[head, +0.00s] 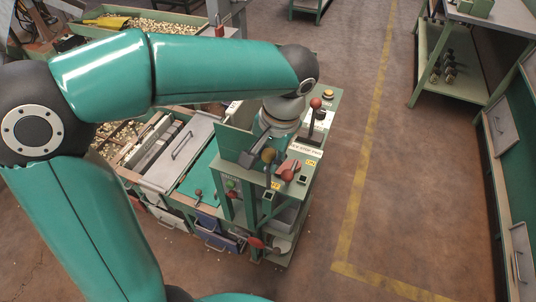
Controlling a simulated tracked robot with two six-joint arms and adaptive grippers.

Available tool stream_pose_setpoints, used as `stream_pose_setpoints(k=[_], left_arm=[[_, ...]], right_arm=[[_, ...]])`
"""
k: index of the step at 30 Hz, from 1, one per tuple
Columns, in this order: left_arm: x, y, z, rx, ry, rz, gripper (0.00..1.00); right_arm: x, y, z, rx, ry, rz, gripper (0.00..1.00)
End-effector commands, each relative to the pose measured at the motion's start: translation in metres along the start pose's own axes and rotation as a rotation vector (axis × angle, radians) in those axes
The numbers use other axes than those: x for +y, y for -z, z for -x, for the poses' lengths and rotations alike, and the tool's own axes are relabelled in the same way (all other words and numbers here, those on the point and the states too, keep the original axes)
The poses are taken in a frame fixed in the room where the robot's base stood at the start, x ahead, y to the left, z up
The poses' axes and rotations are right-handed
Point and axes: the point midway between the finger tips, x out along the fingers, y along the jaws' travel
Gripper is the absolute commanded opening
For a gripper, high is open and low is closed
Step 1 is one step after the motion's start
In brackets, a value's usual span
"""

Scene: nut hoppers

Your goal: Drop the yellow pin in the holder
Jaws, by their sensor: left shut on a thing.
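My left arm reaches across the picture and bends down at the wrist over a green control stand (294,205). My left gripper (262,157) is small and dark below the wrist, partly hidden by the wrist and stand. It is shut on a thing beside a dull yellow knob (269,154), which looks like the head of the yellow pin. The pin's shaft cannot be made out clearly. I cannot tell which opening is the holder; a white lettered label (305,147) is on the stand's top. My right gripper is not in view.
A hopper bench with a grey lid (180,152) is to the left. A green shelf table (466,60) is at upper right. The brown floor between is clear, with yellow lines.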

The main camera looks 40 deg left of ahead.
Motion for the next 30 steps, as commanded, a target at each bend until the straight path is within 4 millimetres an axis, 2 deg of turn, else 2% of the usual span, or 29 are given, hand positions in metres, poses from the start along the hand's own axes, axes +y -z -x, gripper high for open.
stream_pose_setpoints(k=[11,24,30], left_arm=[[0.001,-0.001,0.0,0.001,0.0,-0.001,0.0],[0.005,-0.001,-0.016,0.001,0.0,-0.002,0.0],[0.005,-0.001,-0.017,0.001,0.0,-0.001,0.0]], right_arm=[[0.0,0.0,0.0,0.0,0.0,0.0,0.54],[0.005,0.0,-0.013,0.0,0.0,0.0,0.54],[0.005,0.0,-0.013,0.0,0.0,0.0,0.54]])
